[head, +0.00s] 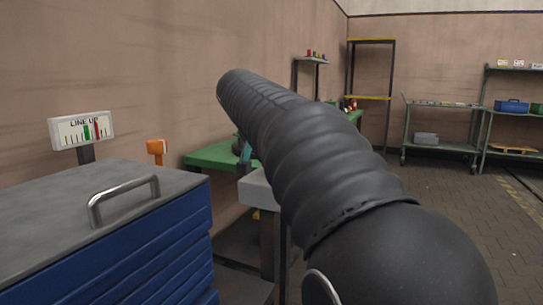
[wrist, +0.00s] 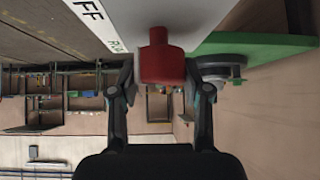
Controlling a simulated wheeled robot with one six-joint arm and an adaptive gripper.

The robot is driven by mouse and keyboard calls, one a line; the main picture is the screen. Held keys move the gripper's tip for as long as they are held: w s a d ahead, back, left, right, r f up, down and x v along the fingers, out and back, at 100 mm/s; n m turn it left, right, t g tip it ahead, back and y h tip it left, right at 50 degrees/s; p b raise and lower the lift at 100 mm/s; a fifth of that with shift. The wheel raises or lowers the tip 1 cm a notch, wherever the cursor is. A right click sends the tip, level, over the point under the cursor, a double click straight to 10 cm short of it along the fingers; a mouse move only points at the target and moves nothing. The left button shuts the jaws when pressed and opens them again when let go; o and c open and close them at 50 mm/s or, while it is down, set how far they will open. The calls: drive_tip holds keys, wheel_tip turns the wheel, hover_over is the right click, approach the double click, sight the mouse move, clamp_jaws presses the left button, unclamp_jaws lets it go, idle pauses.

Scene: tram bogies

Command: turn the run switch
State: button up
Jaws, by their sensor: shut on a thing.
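The red run switch (wrist: 162,62) shows in the wrist view as a red knob on a pale grey panel (wrist: 125,22). The panel bears black letters "FF" and smaller green lettering, partly cut off by the frame edge. My gripper (wrist: 163,72) has one finger on each side of the red knob and is shut on it. In the head view my black arm covers the middle of the picture, and the switch cannot be made out there.
A blue drawer cabinet (head: 165,250) with a metal handle stands at front left. Behind it are a "LINE UP" gauge (head: 82,130) and an orange thing (head: 156,150). A green bench (head: 212,157) runs along the wall. Shelves (head: 440,125) stand at right; the floor before them is clear.

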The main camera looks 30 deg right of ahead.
drive_tip(key=o, duration=1.2)
drive_tip(key=shift+c, duration=0.2)
drive_tip(key=v, duration=1.2)
drive_tip(key=shift+a, duration=0.1)
